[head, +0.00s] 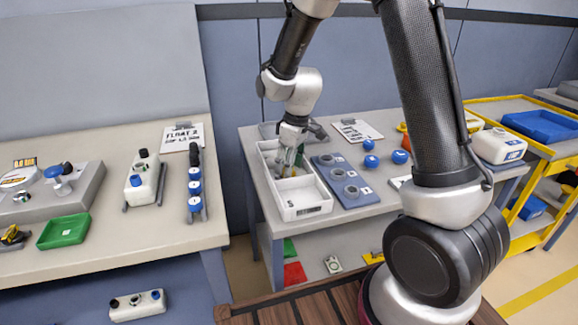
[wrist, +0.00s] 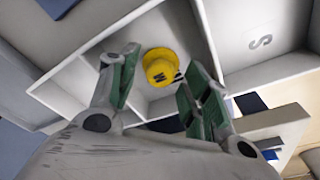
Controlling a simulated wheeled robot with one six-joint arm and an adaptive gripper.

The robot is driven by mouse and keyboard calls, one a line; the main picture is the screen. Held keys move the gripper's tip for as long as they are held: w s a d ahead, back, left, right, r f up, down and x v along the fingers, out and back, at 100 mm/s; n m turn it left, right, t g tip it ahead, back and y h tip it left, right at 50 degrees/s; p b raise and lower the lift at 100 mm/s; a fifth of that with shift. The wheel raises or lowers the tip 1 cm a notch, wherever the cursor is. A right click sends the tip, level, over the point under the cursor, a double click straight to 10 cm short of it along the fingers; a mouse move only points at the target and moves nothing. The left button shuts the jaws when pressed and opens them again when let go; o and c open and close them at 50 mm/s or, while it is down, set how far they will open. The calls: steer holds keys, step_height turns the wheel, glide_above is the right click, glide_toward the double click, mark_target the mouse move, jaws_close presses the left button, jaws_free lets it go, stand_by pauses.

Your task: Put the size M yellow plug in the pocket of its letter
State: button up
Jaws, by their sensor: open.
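The yellow plug (wrist: 161,67), marked with an M, sits in a compartment of the white tray (wrist: 206,37). In the wrist view it lies between and a little beyond the fingertips of my gripper (wrist: 158,75), with no clear contact. My gripper is open, with green-padded fingers apart. The compartment beside the plug's, to the right in the wrist view, has a letter S on its floor. Any letter under the plug is hidden. In the head view my gripper (head: 289,160) reaches down into the far part of the tray (head: 312,213), and the plug is mostly hidden by the fingers.
A blue-grey block with round sockets (head: 345,184) stands right of the tray. The tray's front compartment looks empty.

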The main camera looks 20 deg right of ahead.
mark_target(295, 175)
step_height(295, 175, up, 11)
steer(key=s+d, duration=0.1)
steer(key=s+d+r+m+t, duration=0.1)
steer(key=s+d+r+m, duration=0.2)
steer(key=s, duration=0.5)
steer(key=s+d+r+m+t, duration=0.1)
steer(key=s+d+r+m, duration=0.2)
steer(key=s+d, duration=0.3)
steer(key=s+d+r+m+t+h, duration=0.1)
steer(key=s+d+r+m, duration=0.2)
steer(key=s, duration=0.8)
steer(key=shift+s+d+r, duration=0.15)
steer(key=shift+d+r, duration=0.5)
steer(key=shift+d, duration=0.2)
